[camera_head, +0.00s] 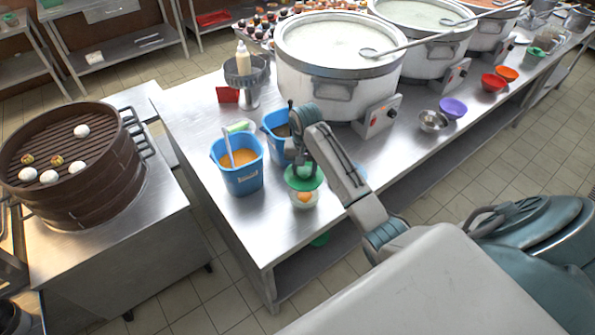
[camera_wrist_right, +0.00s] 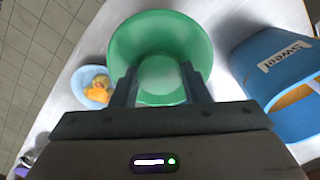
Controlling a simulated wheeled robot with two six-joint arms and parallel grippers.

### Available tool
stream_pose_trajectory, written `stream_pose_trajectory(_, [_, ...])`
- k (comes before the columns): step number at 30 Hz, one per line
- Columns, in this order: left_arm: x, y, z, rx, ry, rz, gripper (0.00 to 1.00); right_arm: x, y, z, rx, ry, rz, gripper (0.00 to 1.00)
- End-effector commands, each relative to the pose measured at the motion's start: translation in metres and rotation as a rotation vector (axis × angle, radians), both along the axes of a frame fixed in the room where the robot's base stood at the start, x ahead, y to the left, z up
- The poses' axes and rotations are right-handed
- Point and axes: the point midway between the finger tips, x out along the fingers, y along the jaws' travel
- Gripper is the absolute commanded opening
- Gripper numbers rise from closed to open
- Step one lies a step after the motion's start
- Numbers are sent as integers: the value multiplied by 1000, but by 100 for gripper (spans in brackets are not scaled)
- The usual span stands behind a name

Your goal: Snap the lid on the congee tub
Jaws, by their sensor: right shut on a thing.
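My right gripper (camera_head: 302,163) is shut on the green lid (camera_head: 304,182), near the front edge of the steel counter. The round lid (camera_wrist_right: 160,35) fills the top middle of the right wrist view, between my fingertips (camera_wrist_right: 160,85). The small clear tub (camera_head: 304,201), with something orange in it, stands directly under the lid in the head view. In the wrist view the lid seems to hide the tub. I cannot tell whether the lid touches the rim. My left gripper is not in view.
Two blue buckets (camera_head: 238,178) stand left of the tub; one shows the label "Sweet" in the wrist view (camera_wrist_right: 285,75). A pale blue bowl with orange pieces (camera_wrist_right: 92,87) is beside the lid. Large pots (camera_head: 340,85) stand behind. A bamboo steamer (camera_head: 75,190) is at left.

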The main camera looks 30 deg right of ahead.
Motion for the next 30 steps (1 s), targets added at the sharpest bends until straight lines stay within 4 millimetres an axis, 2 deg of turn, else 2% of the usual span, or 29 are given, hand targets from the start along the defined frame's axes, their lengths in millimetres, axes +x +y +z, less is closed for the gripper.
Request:
stream_pose_trajectory(8, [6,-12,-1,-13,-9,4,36,0,0,-23,0,2,0,20])
stream_pose_trajectory(18, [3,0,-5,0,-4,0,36,0,0,-54,1,1,1,20])
stream_pose_trajectory(30, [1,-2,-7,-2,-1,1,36,0,0,-62,1,1,1,20])
